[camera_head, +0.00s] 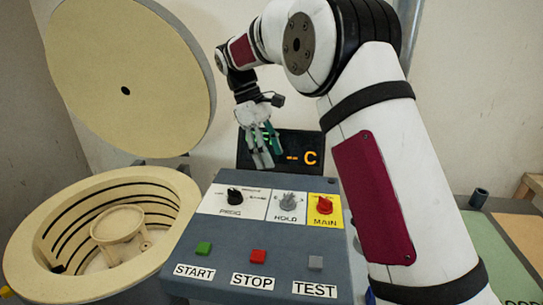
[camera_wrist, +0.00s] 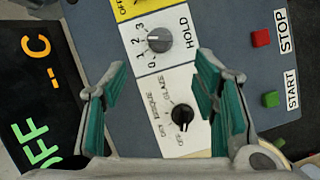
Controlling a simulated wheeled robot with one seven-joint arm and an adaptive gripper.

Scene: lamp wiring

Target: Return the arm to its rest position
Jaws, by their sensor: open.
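My gripper (camera_head: 262,147) hangs from my arm above the back of the control box, in front of the dark display. In the wrist view my gripper (camera_wrist: 160,100) shows two green-padded fingers spread wide apart with nothing between them. Below the fingers is the control panel, with the HOLD knob (camera_wrist: 159,40) and the black PROG knob (camera_wrist: 182,115) seen between and beyond the fingertips. The fingers look apart from the knobs. My arm reaches over the right side of the box in the head view.
A round kiln (camera_head: 22,240) stands open at left, its lid (camera_head: 90,60) raised. The control box has a red MAIN switch (camera_head: 324,204), green START (camera_head: 203,248), red STOP (camera_head: 258,256) and grey TEST (camera_head: 315,262) buttons. The display (camera_head: 290,140) reads "-- C". A green mat (camera_head: 465,243) lies right.

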